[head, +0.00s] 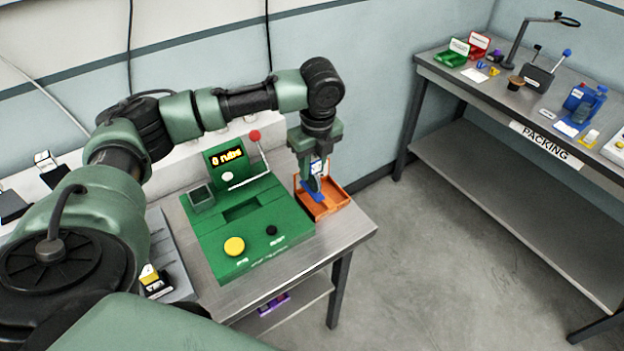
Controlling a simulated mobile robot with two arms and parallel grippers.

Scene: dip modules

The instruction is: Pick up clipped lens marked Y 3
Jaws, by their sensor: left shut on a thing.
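My left gripper (316,172) points down over the orange tray (333,203) at the right end of the near table. It is shut on a small blue piece with a white label (316,168), held at or just above the tray. The label is too small to read, so I cannot tell whether it is the lens marked Y 3. Another blue part shows just below the fingers, and I cannot tell whether it belongs to the held piece. My right gripper is not in view.
A green machine (250,225) with a lever, a yellow button and a lit display stands left of the tray. A packing bench (500,95) with bins, bottles and a lamp stands at the right. Open floor lies between.

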